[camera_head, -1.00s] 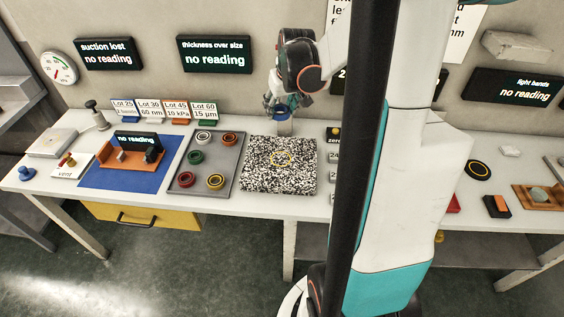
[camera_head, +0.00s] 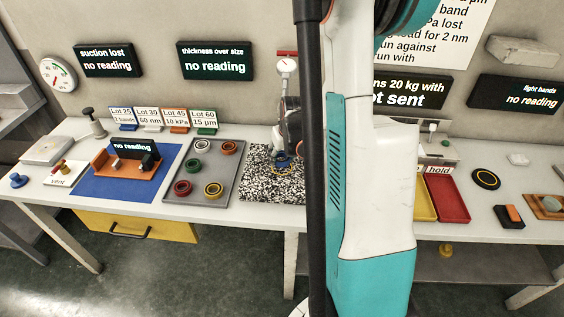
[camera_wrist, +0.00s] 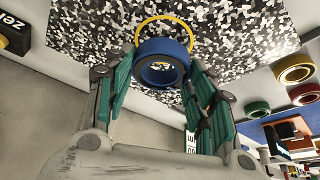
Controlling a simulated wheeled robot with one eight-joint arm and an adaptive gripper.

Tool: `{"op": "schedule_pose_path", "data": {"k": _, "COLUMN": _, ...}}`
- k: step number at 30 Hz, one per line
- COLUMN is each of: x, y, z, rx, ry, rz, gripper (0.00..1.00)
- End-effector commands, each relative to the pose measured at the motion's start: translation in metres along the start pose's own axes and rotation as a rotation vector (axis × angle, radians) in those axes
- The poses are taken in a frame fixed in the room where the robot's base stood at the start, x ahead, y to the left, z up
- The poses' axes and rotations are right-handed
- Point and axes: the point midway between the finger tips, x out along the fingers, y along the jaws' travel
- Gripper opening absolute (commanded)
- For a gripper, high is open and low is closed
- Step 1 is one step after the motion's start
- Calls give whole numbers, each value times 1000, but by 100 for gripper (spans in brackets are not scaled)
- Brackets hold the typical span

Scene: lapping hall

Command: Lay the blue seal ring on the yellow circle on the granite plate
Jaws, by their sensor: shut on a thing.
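My gripper (camera_wrist: 161,68) is shut on the blue seal ring (camera_wrist: 158,47), with one green-padded finger on each side of it. In the head view the blue ring (camera_head: 282,155) is low over the speckled granite plate (camera_head: 258,185), partly hidden by my gripper. The yellow circle (camera_wrist: 165,18) on the plate shows as an arc beyond the ring in the wrist view. The ring covers the circle's near part and looks off-centre from it there. I cannot tell whether the ring touches the plate.
A grey tray (camera_head: 213,174) left of the plate holds green, orange, red, yellow and white-grey rings. A dial gauge (camera_head: 287,66) stands behind the plate. My arm hides the plate's right part. Yellow (camera_head: 424,200) and red (camera_head: 447,198) trays lie further right.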

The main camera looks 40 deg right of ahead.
Motion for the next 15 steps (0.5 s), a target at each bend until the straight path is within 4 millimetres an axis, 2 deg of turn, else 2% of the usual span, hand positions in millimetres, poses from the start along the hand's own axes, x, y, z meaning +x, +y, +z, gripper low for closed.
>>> {"op": "schedule_pose_path", "data": {"k": 1, "x": 10, "y": 0, "z": 4, "rx": 0, "ry": 0, "rz": 0, "gripper": 26}}
{"op": "schedule_pose_path", "data": {"k": 5, "x": 26, "y": 0, "z": 10, "rx": 0, "ry": 0, "rz": 0, "gripper": 26}}
{"op": "schedule_pose_path", "data": {"k": 15, "x": 28, "y": 0, "z": 11, "rx": 0, "ry": 0, "rz": 0, "gripper": 26}}
